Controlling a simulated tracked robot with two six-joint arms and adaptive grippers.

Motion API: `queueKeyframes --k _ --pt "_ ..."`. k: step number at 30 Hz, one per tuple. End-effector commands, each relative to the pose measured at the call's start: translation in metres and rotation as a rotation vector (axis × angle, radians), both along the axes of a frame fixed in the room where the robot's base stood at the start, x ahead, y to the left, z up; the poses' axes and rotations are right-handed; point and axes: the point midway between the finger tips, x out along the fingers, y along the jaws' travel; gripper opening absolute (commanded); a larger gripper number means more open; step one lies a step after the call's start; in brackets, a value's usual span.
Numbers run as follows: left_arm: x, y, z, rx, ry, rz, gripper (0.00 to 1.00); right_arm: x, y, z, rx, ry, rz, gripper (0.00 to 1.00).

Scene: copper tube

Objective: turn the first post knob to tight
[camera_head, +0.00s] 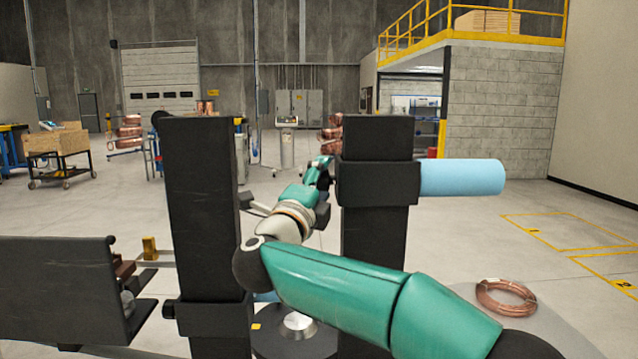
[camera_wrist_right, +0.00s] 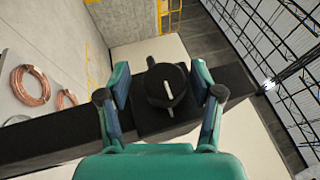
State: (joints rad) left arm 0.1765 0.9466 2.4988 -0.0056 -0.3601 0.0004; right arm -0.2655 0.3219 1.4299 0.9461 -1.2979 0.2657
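Two black posts stand in the head view, a left post (camera_head: 203,210) and a right post (camera_head: 375,255). The right post carries a black collar (camera_head: 378,183) with a light blue cylinder sticking out to the right. My right gripper (camera_head: 323,172) is at the left side of this collar; the knob there is hidden in the head view. In the right wrist view, the round black knob (camera_wrist_right: 166,86) has a white mark, slightly tilted from upright in the picture. My right gripper (camera_wrist_right: 160,95) is open, its fingers on either side of the knob with narrow gaps. My left gripper is not in view.
A black panel (camera_head: 60,285) stands at the left, beside the left post. A copper coil (camera_head: 507,297) lies on a pale round surface at the right. A wooden-box cart (camera_head: 58,145) is farther back. The floor at the right is mostly clear.

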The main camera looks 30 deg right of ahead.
Motion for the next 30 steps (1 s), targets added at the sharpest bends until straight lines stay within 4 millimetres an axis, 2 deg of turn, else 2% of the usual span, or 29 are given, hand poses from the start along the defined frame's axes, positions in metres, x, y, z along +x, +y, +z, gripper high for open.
queueKeyframes --k 5,10,24,30 --pt "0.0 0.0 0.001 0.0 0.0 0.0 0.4 -0.001 0.001 0.001 -0.001 -0.002 0.0 0.65" --pt "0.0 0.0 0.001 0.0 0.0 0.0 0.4 -0.006 0.01 -0.001 -0.001 -0.002 0.002 0.65" --pt "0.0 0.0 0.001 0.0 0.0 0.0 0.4 -0.053 0.079 -0.025 -0.001 0.0 0.005 0.65" --pt "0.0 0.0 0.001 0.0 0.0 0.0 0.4 -0.064 0.093 -0.03 -0.001 0.0 0.001 0.65"
